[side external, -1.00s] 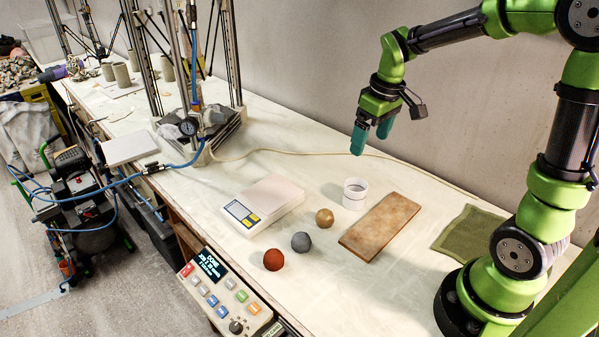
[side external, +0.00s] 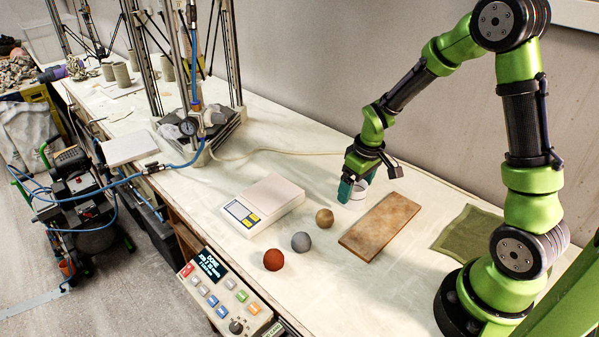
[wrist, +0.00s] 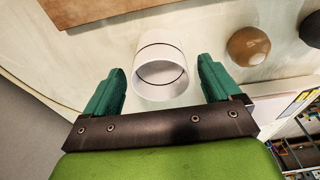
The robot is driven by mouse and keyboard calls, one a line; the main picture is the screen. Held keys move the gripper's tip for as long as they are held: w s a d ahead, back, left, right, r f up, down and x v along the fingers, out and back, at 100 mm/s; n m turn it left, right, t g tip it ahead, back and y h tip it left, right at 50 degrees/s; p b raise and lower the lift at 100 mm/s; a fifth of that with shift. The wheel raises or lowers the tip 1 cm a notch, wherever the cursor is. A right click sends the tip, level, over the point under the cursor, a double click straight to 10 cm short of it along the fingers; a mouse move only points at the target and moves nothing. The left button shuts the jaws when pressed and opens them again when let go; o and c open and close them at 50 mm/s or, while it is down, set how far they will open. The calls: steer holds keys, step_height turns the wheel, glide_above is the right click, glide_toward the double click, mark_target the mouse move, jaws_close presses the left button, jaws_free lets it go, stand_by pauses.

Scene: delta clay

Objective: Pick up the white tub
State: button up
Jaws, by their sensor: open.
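My gripper (side external: 352,190) is low over the table at the tub. In the wrist view my gripper (wrist: 160,82) is open, with one teal finger left of the tub and one right of it. Gaps show between the tub and both fingers there.
The tan ball (side external: 324,218) is close to the tub, with a grey ball (side external: 301,242) and a red ball (side external: 273,260) nearer the front edge. The brown board (side external: 380,225) lies right of the tub. A white scale (side external: 263,204) stands left, a green cloth (side external: 470,229) far right.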

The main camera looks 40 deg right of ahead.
steer(key=shift+w+f, duration=0.2)
steer(key=shift+f, duration=0.9)
steer(key=c, duration=1)
steer(key=shift+r, duration=0.1)
